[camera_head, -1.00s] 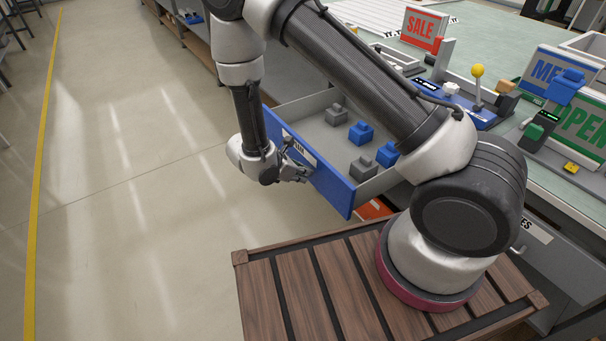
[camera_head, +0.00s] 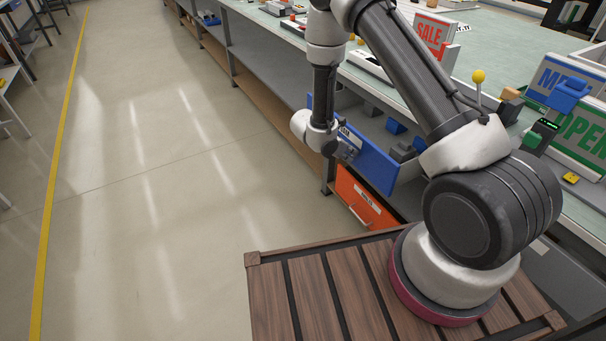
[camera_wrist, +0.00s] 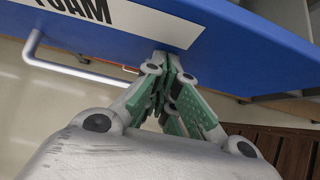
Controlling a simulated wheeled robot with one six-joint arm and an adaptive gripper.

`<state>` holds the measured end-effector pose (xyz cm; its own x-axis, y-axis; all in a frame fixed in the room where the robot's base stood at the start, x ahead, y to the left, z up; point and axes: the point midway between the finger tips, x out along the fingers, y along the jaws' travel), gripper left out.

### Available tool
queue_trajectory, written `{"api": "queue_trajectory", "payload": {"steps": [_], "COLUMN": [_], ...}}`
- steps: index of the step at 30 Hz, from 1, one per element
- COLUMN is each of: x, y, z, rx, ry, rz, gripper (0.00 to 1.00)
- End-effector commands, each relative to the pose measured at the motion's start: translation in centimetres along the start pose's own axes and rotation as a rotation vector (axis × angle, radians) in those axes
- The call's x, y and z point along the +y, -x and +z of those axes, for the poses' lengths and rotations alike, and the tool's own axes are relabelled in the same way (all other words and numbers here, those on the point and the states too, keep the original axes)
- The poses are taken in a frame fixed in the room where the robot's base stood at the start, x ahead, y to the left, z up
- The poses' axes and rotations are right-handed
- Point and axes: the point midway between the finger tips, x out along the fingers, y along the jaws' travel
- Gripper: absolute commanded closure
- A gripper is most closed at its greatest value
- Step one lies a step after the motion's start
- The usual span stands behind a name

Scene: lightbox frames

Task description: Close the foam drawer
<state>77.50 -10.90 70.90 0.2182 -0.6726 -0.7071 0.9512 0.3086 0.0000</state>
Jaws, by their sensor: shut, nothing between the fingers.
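The foam drawer has a blue front (camera_head: 372,165) and stands partly open from the bench. Several blue and grey blocks (camera_head: 396,127) show inside it. In the wrist view its blue front (camera_wrist: 225,50) fills the top, with a white label (camera_wrist: 125,18) ending in "OAM" and a metal handle (camera_wrist: 75,70) at the left. My gripper (camera_wrist: 172,60) is shut and empty, its fingertips at the blue front just below the label's right end. They look to be touching it. In the head view my gripper (camera_head: 345,150) is small and partly hidden against the front.
An orange drawer front (camera_head: 362,200) with a handle sits below the blue one. The green bench top (camera_head: 390,90) carries signs, including a red SALE sign (camera_head: 432,32), and a yellow-knobbed lever (camera_head: 478,76). Open floor (camera_head: 170,200) lies to the left.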

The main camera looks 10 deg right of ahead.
Motion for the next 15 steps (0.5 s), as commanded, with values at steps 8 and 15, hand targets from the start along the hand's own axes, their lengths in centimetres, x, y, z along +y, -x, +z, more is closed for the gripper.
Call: {"api": "queue_trajectory", "payload": {"steps": [8, 15], "x": [-0.1, -0.1], "y": [-5.3, -8.4], "z": [5.3, 8.4], "rx": [0.000, -0.001], "ry": [-0.004, -0.003], "rz": [-0.003, -0.002], "gripper": [1.00, 1.00]}}
